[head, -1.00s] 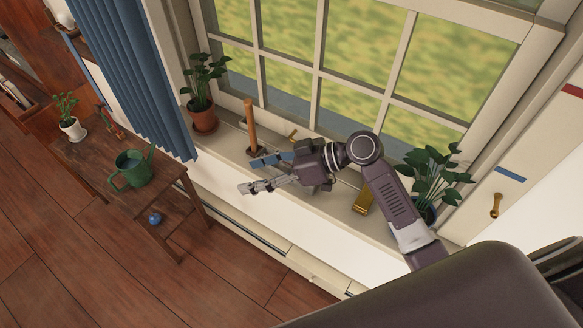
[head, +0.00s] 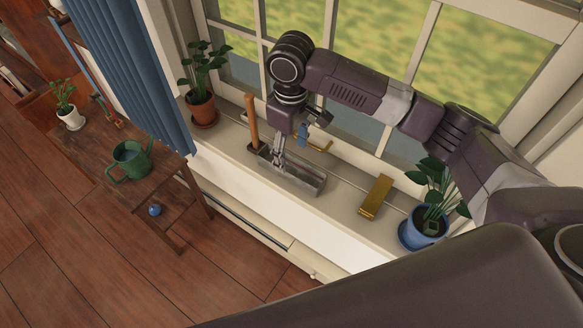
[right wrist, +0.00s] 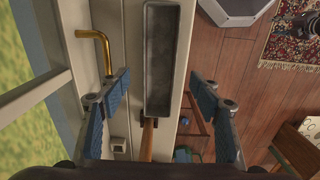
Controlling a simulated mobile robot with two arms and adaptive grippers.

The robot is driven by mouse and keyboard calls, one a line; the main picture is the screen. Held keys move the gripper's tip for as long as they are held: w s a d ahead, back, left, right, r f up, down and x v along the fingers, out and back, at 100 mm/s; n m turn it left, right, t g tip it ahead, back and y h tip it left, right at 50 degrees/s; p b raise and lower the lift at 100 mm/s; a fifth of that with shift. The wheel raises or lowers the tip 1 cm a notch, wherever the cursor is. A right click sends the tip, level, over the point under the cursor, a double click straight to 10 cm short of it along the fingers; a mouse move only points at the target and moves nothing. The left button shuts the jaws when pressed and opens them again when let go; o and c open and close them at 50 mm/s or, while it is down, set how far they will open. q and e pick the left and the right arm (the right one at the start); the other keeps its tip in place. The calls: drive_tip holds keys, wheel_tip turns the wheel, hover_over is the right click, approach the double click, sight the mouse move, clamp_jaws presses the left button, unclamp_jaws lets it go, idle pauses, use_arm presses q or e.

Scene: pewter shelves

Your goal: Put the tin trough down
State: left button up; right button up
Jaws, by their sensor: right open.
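The tin trough (head: 308,181) is a long, narrow grey metal box, open at the top and apparently empty. It rests on the windowsill and also shows from above in the right wrist view (right wrist: 160,62). My right gripper (head: 289,149) points down over the trough's left part, fingers spread. In the right wrist view its blue-padded fingers (right wrist: 160,88) stand apart on either side of the trough's line with nothing between them. Whether a finger touches the trough I cannot tell. My left gripper is not in view.
A wooden-handled tool (head: 251,122) stands upright at the trough's left end. A brass window handle (head: 320,146) is behind it. A gold block (head: 376,196) and a blue-potted plant (head: 424,228) are to the right; a terracotta-potted plant (head: 203,108) is left. Bare sill lies between trough and block.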

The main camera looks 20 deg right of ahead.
sight(293, 166)
drive_tip(key=f, duration=0.2)
drive_tip(key=f+p, duration=0.1)
drive_tip(key=f, duration=0.2)
drive_tip(key=shift+s+d+f, duration=0.15)
drive_tip(key=shift+d+f, duration=0.1)
drive_tip(key=shift+f, duration=0.5)
drive_tip(key=c, duration=1.5)
drive_tip(key=shift+o, duration=0.2)
drive_tip(key=shift+p, duration=0.3)
drive_tip(key=shift+r, duration=0.1)
